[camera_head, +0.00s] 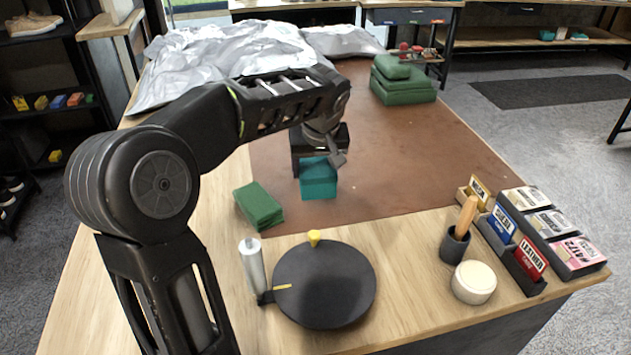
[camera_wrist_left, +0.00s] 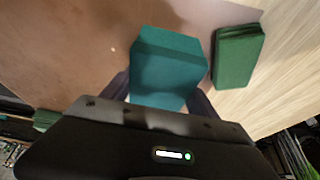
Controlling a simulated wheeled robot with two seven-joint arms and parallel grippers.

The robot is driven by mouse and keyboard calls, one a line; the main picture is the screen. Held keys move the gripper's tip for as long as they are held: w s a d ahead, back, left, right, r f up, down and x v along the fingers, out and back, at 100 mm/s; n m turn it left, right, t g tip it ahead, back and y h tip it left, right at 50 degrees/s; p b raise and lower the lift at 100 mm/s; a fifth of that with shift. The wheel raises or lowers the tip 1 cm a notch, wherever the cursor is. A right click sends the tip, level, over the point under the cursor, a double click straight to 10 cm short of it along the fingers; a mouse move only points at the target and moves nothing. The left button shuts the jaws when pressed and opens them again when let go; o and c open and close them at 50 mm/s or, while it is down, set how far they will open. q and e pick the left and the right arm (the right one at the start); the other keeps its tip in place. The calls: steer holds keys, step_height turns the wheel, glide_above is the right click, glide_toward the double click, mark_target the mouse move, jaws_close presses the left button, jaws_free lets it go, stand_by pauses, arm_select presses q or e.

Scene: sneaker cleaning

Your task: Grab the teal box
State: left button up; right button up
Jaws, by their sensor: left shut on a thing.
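The teal box (camera_head: 318,180) is at the left part of the brown mat (camera_head: 400,160), near the mat's edge. My left gripper (camera_head: 318,160) reaches down over it from above and is shut on it. In the left wrist view the teal box (camera_wrist_left: 165,68) sits between the two dark fingers (camera_wrist_left: 160,95), one on each side. I cannot tell whether the box touches the mat or is slightly raised. My right gripper is not in view.
A green folded cloth (camera_head: 259,206) lies close by, left of the box. A black round plate (camera_head: 323,285) is in front. A brush cup (camera_head: 454,246) and card holders (camera_head: 514,250) stand at right. The mat's middle is clear.

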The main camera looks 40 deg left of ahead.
mark_target(316, 162)
arm_select(q)
step_height(316, 162, up, 5)
steer(key=shift+f, duration=0.1)
stand_by(0.7)
